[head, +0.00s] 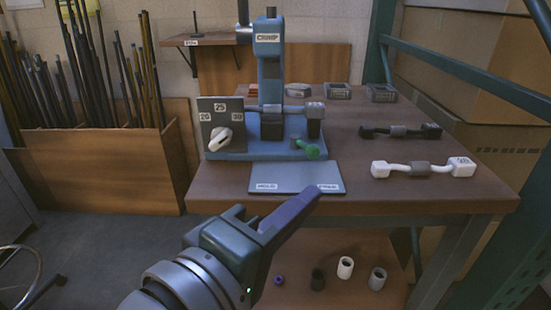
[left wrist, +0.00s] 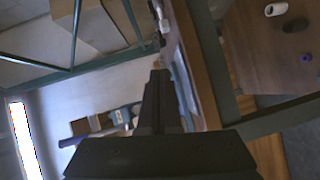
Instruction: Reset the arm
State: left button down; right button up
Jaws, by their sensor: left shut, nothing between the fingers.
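My left gripper (head: 308,200) is shut and empty in front of the table's front edge, its fingers pointing up and right. Its closed fingers also show in the left wrist view (left wrist: 159,82). A blue press (head: 270,65) stands on the table, with a lamp arm piece across its lower part. A white knob (head: 219,139) sits on a grey panel (head: 207,110) marked 20, 25, 30. A green-handled lever (head: 311,151) sticks out at the press's right. A black lamp arm (head: 400,131) and a white lamp arm (head: 425,168) lie at the right. My right gripper is not in view.
A grey labelled mat (head: 296,179) lies at the table's (head: 365,197) front. Several small cylinders, one of them white (head: 345,267), stand on the lower shelf (head: 310,250). A wooden bin (head: 95,170) of rods is left. A green rack post (head: 510,200) stands right.

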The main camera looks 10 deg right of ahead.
pick_arm(q)
jog(key=s+a+r+m+g+y+p, duration=0.5)
jog(key=s+a+r+p, duration=0.3)
jog(key=s+a+p, duration=0.3)
jog(key=s+a+r+m+g+y+p, duration=0.45)
jog(key=s+a+r+p, duration=0.35)
jog(key=a+p, duration=0.5)
notch_tip(320, 180, up, 36)
jog(key=p, duration=3.5)
jog(key=shift+d+r+m+y+p, duration=0.2)
jog(key=shift+m+y+p, duration=0.2)
jog(key=shift+m+y, duration=0.05)
